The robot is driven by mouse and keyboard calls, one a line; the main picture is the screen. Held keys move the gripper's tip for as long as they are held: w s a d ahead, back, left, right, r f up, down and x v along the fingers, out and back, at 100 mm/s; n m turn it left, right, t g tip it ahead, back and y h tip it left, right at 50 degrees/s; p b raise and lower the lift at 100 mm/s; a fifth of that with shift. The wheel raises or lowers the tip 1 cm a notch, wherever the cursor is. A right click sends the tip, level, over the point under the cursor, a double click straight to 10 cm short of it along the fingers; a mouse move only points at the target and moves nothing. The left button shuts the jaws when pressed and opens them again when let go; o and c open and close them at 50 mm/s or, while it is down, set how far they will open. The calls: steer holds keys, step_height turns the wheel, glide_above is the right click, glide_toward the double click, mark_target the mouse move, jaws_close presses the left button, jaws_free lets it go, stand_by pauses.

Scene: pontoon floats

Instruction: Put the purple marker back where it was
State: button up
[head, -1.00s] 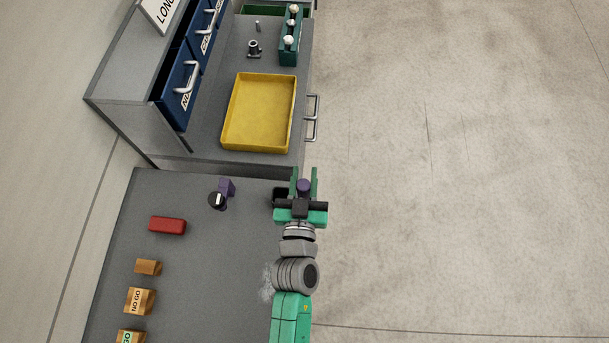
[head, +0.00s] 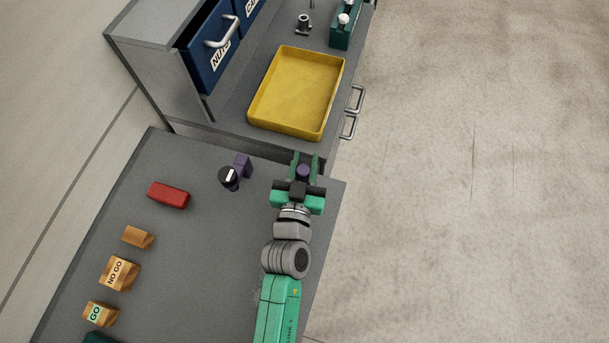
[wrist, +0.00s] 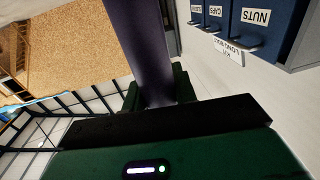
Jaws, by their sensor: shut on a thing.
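My gripper (head: 305,162) is shut on the purple marker (head: 303,171), near the far right corner of the near grey bench. From above, only the marker's round dark purple top shows between the green fingers. In the wrist view the marker (wrist: 140,45) is a thick dark purple shaft standing out from between the fingers. Its far end is out of that picture. I cannot tell how high it is above the bench. A purple block (head: 242,165) stands on the bench left of my gripper, beside a black round knob (head: 229,177) with a white mark.
A red block (head: 169,195), a plain wooden block (head: 137,237), a NO GO block (head: 120,273) and a GO block (head: 100,313) lie at the bench's left. Beyond a gap, a yellow tray (head: 257,117) sits before blue drawers (head: 207,48). Open floor lies right.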

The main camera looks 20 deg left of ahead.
steer(key=shift+f+b, duration=1.75)
steer(key=shift+f, duration=0.25)
steer(key=o, duration=1)
steer(key=shift+r, duration=0.1)
steer(key=shift+c, duration=0.2)
steer(key=shift+r, duration=0.15)
steer(key=v, duration=1.2)
